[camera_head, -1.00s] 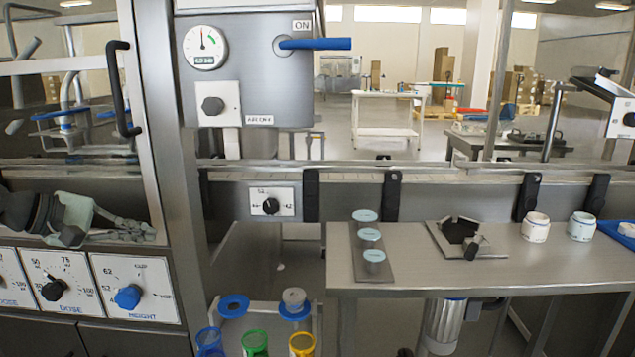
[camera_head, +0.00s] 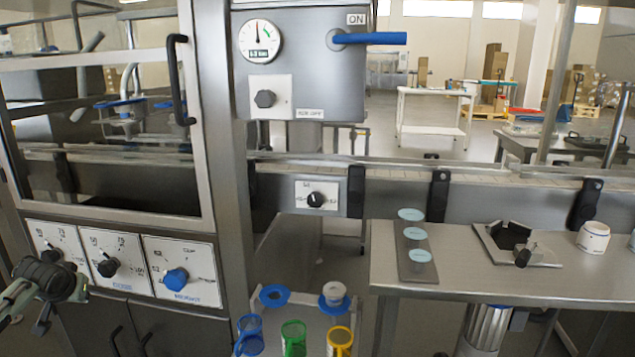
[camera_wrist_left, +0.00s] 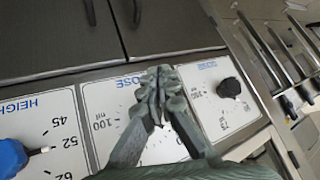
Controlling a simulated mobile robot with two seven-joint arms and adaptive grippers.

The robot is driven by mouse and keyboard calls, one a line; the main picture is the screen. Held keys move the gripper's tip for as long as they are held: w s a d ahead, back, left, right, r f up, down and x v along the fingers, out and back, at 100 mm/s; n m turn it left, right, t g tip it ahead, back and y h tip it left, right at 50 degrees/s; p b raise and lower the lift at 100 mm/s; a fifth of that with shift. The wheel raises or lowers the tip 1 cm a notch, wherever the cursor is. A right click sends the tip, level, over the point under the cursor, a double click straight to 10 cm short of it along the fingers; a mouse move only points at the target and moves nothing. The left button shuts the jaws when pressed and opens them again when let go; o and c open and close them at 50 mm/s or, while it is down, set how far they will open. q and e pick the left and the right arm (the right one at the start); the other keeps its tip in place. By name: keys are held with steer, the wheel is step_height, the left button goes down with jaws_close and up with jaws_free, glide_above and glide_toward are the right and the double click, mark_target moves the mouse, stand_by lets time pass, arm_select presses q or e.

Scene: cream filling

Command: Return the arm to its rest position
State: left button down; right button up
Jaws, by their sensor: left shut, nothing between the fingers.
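My left gripper (camera_head: 76,291) is at the lower left of the head view, in front of the machine's dial panel. It is grey-green with black joints and is partly cut off by the picture's left edge. In the left wrist view its fingers (camera_wrist_left: 157,88) are shut against each other with nothing between them, in front of the dose dial plates. In the head view it covers part of the leftmost dial plate (camera_head: 50,240). My right gripper is not in view.
The blue height knob (camera_head: 175,279) sticks out right of the gripper. A cart holds blue, green (camera_head: 294,335) and yellow containers. A steel table (camera_head: 460,285) carries a strip with lids (camera_head: 417,256) and a white jar (camera_head: 593,237). A black door handle (camera_head: 178,80) stands above the panel.

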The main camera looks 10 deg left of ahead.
arm_select(q)
steer(key=a+r+m+y, duration=0.5)
steer(key=a+r+m, duration=0.1)
steer(key=a+r, duration=0.1)
steer(key=s+d+f+g+h, duration=0.1)
steer(key=s+d+f+h, duration=0.3)
steer(key=d+f, duration=0.8)
steer(key=s+d+f+h, duration=0.1)
steer(key=s+d+f, duration=0.65)
steer(key=f, duration=0.75)
steer(key=s+d+f+g+h, duration=0.1)
steer(key=s+d+f+h, duration=0.1)
steer(key=s+d+f, duration=0.4)
steer(key=s+d+f+g+h, duration=0.2)
steer(key=s+d+f, duration=0.5)
steer(key=s+d, duration=0.4)
steer(key=shift+s+d, duration=0.3)
steer(key=shift+d, duration=2.75)
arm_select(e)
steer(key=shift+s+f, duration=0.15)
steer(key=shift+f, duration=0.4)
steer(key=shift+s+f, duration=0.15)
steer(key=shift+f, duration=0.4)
